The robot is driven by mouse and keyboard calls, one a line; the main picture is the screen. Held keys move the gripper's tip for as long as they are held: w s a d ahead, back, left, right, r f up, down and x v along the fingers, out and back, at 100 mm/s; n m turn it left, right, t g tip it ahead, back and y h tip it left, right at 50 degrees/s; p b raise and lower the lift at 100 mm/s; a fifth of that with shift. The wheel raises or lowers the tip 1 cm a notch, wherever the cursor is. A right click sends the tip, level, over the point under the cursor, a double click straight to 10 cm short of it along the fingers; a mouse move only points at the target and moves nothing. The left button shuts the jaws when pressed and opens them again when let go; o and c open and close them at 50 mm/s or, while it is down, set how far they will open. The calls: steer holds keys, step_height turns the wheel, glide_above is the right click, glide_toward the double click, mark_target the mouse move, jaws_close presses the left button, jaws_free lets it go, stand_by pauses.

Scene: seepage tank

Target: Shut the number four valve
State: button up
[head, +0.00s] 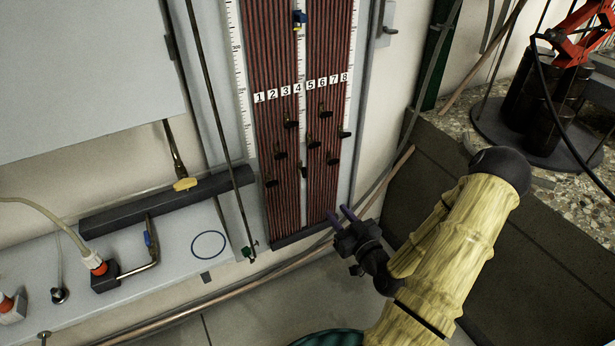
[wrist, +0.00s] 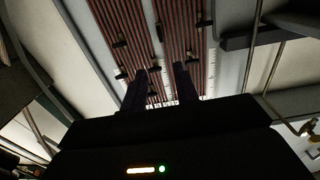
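A tall panel of red-and-black tubes (head: 285,210) carries number labels 1 to 8, with small black valves at staggered heights below them. The valve in line with label 4 (head: 297,88) is a small dark valve (head: 304,172) low on the panel; its handle angle is too small to tell for sure. My gripper (head: 339,212) is open and empty, below and right of this valve, apart from it. In the wrist view my gripper's two fingers (wrist: 160,82) stand apart before the tubes. Several valves show there, but I cannot tell which is number four.
Neighbouring valves (head: 280,155) (head: 312,143) sit close around it. A dark-sided tank with gravel (head: 570,190) is on the right. Copper pipes run along the floor.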

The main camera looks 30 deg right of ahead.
steer(key=shift+w, duration=0.15)
steer(key=b, duration=0.5)
glide_toward(305, 173)
steer(key=w, duration=0.8)
steer(key=shift+w+a, duration=0.1)
steer(key=shift+w, duration=0.15)
steer(key=shift+s, duration=0.15)
jaws_close()
